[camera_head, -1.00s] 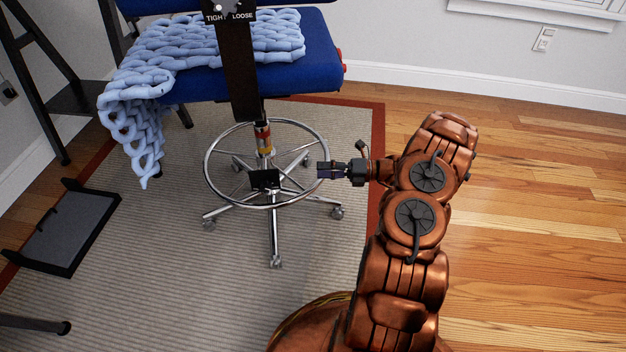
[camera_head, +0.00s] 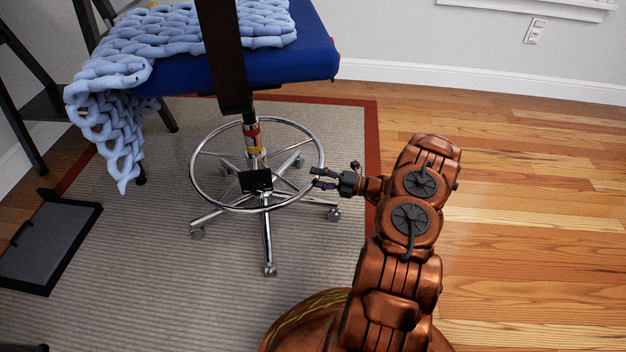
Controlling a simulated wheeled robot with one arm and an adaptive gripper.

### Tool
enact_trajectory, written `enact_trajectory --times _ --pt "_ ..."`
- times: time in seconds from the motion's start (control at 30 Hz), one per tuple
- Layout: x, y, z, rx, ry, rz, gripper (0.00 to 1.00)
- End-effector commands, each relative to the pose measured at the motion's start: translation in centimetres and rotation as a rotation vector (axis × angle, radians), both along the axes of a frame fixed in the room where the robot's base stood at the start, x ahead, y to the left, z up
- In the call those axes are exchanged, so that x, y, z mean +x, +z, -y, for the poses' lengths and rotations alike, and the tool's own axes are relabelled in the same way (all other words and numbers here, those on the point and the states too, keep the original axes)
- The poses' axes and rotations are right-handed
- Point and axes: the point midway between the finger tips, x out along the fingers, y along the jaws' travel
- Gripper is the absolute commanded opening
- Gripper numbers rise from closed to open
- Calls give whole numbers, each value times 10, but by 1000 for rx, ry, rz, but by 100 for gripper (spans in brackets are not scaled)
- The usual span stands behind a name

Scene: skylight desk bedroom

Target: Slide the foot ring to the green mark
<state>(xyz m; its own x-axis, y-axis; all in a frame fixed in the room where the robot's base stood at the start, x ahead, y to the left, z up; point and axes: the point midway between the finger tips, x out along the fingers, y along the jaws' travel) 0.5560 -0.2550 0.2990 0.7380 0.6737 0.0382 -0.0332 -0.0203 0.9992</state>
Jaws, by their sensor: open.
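The chrome foot ring (camera_head: 192,165) circles the column of the blue chair and is joined to it by spokes. The column (camera_head: 252,138) shows red and yellow bands above the ring's hub; I cannot make out a green mark. A black block (camera_head: 256,180) sits at the near side of the column, within the ring. My gripper (camera_head: 318,180) is open at the right side of the ring, its fingers at the rim. I cannot tell whether the rim lies between the fingers or whether they touch it.
The blue seat (camera_head: 290,62) with a pale blue knitted blanket (camera_head: 120,75) overhangs the ring. The chair's wheeled base (camera_head: 267,235) stands on a grey rug (camera_head: 150,300). A dark footrest (camera_head: 45,245) lies at left. Wood floor (camera_head: 530,230) is clear at right.

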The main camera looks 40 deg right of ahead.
Motion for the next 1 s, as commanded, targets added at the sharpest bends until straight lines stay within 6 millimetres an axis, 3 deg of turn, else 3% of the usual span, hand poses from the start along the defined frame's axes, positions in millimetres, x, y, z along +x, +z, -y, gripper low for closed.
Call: enact_trajectory --times 0.47,0.93,1.0 --pt "12 2 -11 -1 0 1 48" --pt "12 3 -11 1 1 4 1" --pt "12 3 -11 0 1 4 0"
